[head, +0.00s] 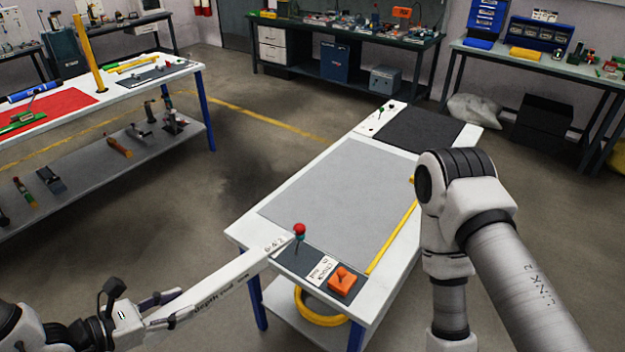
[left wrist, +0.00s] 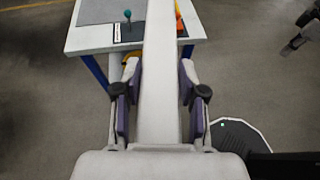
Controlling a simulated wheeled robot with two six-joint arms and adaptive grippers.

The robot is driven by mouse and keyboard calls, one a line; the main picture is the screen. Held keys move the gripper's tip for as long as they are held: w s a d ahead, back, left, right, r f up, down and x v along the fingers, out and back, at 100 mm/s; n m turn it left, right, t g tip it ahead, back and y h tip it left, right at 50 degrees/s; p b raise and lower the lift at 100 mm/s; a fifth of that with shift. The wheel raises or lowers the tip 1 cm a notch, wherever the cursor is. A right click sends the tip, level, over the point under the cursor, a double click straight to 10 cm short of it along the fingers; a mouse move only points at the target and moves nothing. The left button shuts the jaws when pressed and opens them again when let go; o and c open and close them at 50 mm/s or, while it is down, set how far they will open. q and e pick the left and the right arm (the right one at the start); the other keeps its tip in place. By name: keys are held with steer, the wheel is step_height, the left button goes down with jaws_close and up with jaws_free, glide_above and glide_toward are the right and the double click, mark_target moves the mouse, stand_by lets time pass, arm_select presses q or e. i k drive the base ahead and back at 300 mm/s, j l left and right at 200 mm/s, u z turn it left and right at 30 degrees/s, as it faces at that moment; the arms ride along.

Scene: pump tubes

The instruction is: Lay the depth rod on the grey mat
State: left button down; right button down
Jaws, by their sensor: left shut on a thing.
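The depth rod (head: 222,287) is a long white bar with dark lettering and marks near its far end. My left gripper (head: 152,312) is shut on its near end. The rod points up and right in the head view, its far end over the table's near left corner. It also shows in the left wrist view (left wrist: 159,70) between the fingers of my left gripper (left wrist: 158,98). The grey mat (head: 335,195) lies bare on the white table. My right arm stands at the right; its gripper is outside the head view. Dark parts at the left wrist view's right edge are unclear.
A red-topped peg (head: 299,231), a label card (head: 322,271) and an orange block (head: 343,280) are at the table's near end. A yellow strip (head: 392,237) runs along the mat's right side. A black mat (head: 418,132) lies at the far end.

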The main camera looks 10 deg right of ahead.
mark_target(366, 193)
steer(key=i+l, duration=0.1)
steer(key=l, duration=0.95)
steer(key=i+l, duration=0.15)
steer(key=l, duration=0.35)
steer(key=i+l, duration=0.1)
steer(key=l, duration=0.95)
steer(key=i, duration=1.05)
